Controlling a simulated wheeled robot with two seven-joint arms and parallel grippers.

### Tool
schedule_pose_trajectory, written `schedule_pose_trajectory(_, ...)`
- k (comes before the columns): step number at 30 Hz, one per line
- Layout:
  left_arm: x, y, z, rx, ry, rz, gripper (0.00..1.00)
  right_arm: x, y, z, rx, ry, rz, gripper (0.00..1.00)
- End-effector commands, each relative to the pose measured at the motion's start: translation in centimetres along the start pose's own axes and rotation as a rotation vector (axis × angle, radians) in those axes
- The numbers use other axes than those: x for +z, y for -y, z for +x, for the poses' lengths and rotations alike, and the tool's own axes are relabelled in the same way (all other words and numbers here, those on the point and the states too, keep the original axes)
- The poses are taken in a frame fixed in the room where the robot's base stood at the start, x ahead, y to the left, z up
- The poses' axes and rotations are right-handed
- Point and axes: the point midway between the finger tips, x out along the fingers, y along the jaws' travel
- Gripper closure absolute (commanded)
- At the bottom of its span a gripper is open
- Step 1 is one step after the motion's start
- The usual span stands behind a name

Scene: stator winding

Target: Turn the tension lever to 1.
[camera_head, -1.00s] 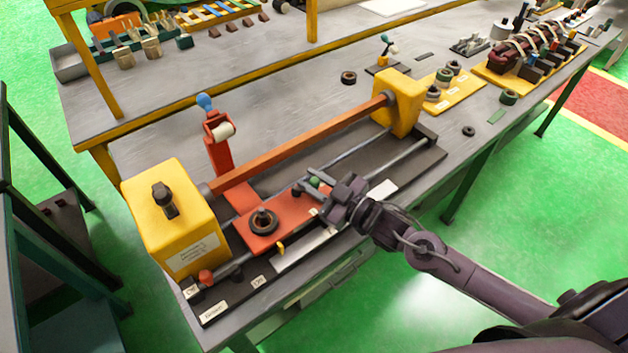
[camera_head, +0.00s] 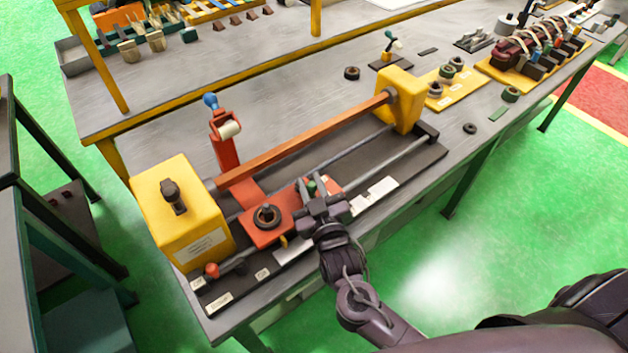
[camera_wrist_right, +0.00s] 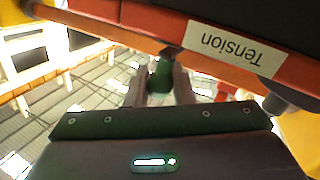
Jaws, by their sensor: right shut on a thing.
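The tension lever (camera_head: 311,187) shows as a small green knob on the red carriage (camera_head: 262,237) of the winding machine. My right gripper (camera_head: 308,184) is shut on this knob, its fingers pointing away toward the back of the bench. In the right wrist view the green knob (camera_wrist_right: 160,80) sits between the two fingers (camera_wrist_right: 160,88). A white "Tension" label (camera_wrist_right: 234,49) shows upside down on a red edge there. The lever's arm and any scale numbers are hidden or too small to read. My left gripper is out of view.
A yellow headstock (camera_head: 186,215) stands left of the carriage and a yellow tailstock (camera_head: 399,98) at the far right end. An orange bar (camera_head: 305,140) runs between them, behind my gripper. A red post with a white roller (camera_head: 228,130) rises behind the carriage.

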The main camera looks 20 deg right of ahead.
Motion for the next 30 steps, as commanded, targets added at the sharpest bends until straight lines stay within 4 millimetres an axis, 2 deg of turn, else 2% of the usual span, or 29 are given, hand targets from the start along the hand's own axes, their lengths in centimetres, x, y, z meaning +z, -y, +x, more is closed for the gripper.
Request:
schedule_pose_trajectory(9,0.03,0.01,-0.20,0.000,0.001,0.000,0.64,-0.21,0.44,-0.18,0.106,0.031,0.002,1.00)
schedule_pose_trajectory(24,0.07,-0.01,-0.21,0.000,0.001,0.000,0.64,-0.23,0.49,-0.20,0.121,0.035,0.001,1.00)
schedule_pose_trajectory(25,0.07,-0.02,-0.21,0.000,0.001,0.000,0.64,-0.23,0.49,-0.20,0.121,0.035,0.001,0.74)
schedule_pose_trajectory(29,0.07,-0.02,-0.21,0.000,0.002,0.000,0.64,-0.21,0.48,-0.20,0.121,0.035,0.001,0.58)
schedule_pose_trajectory(30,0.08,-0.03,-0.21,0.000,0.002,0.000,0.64,-0.21,0.48,-0.20,0.121,0.035,0.001,0.58)
